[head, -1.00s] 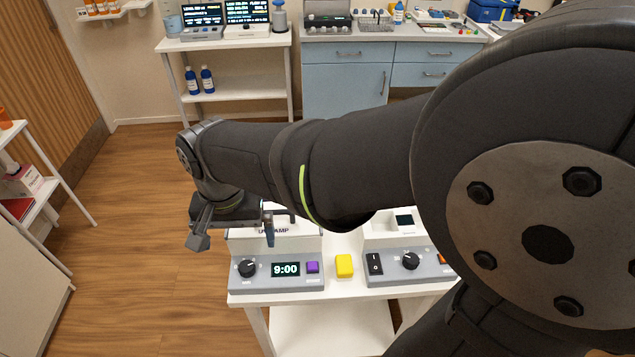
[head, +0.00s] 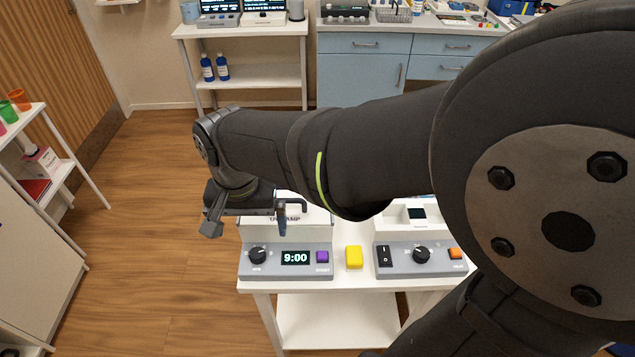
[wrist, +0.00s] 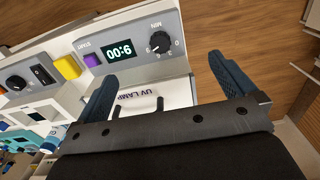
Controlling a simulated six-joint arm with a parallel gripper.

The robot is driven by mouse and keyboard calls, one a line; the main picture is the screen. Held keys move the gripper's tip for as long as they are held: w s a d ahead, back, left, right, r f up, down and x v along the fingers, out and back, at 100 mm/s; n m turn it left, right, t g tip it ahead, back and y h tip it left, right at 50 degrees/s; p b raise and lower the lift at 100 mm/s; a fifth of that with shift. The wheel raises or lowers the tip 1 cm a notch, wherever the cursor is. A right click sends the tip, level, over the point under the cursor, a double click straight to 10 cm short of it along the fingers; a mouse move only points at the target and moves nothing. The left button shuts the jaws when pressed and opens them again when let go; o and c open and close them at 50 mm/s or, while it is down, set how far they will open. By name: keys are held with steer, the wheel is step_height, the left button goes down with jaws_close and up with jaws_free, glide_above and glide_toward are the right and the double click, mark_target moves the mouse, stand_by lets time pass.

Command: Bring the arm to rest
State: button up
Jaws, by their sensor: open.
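My gripper (head: 280,222) hangs in front of the white UV lamp (head: 297,211) in the head view, at the end of my dark arm. In the wrist view, the two blue fingers of my gripper (wrist: 168,80) stand wide apart with nothing between them. The lamp's white top with its dark handle (wrist: 138,107) shows past the fingers. The lamp's grey panel has a black knob (head: 257,255), a display (head: 295,258) reading 9:00 and a purple button (head: 322,257). I cannot tell whether the gripper touches the lamp.
A yellow block (head: 354,257) lies between the lamp and a second grey device (head: 421,262) with a switch, knob and orange button. Both stand on a white table (head: 340,284). A shelf (head: 30,120) stands at the left. Wooden floor (head: 150,240) is open left of the table.

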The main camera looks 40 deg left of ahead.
steer(key=shift+r, duration=0.1)
step_height(320, 180, up, 10)
stand_by(0.4)
